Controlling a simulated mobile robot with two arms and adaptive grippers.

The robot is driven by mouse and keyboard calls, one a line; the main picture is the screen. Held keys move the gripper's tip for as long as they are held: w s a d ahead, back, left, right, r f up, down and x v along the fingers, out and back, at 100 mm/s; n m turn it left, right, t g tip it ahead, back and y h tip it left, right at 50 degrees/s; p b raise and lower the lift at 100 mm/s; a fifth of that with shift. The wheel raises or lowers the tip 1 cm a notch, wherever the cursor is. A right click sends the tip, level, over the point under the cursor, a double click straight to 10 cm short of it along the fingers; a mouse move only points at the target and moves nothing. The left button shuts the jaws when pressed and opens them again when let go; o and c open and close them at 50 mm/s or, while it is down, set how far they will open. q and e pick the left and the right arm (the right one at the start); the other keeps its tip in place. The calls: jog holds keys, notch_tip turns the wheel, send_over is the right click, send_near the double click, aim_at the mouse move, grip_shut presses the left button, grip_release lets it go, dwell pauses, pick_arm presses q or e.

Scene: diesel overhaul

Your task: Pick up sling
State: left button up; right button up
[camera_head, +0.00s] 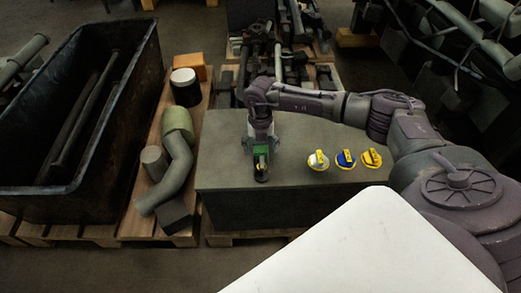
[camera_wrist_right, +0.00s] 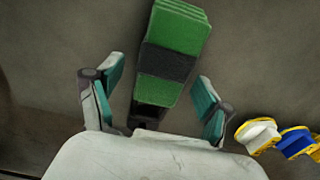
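A green folded bundle with a dark band, which looks like the sling (camera_head: 260,160), lies on the grey block top, towards its front edge. In the right wrist view the sling (camera_wrist_right: 172,60) runs up and away from between the fingers, and its near dark end is partly hidden by the gripper body. My right gripper (camera_head: 259,148) is over the sling, pointing down. In the wrist view its two teal-padded fingers stand apart on either side of the sling, with visible gaps, so it is open and not holding it. My left gripper is out of view.
White-yellow (camera_head: 318,160), blue-yellow (camera_head: 345,159) and yellow (camera_head: 372,158) items sit right of the sling on the grey block (camera_head: 222,165). A pallet with a bent grey pipe (camera_head: 175,175) and a black bin (camera_head: 95,150) stand left. Metal parts crowd a pallet behind.

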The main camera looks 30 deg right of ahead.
aim_at(260, 146)
jog(key=c, duration=1.5)
jog(key=shift+o, duration=0.2)
notch_tip(260, 146, up, 5)
jog(key=shift+w+f+p, duration=0.1)
jog(key=shift+f+p, duration=0.1)
jog(key=shift+p, duration=0.5)
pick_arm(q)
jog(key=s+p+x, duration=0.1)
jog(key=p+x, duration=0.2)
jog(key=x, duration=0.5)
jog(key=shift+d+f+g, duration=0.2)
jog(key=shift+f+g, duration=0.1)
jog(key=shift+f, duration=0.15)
pick_arm(e)
jog(key=d+r, duration=0.8)
jog(key=d, duration=0.3)
jog(key=shift+w+d+r, duration=0.35)
jog(key=shift+w+r, duration=0.05)
jog(key=shift+w, duration=0.05)
pick_arm(q)
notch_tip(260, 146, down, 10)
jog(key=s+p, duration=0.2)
jog(key=p, duration=0.1)
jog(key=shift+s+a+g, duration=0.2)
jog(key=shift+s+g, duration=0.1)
pick_arm(e)
jog(key=shift+r, duration=1.35)
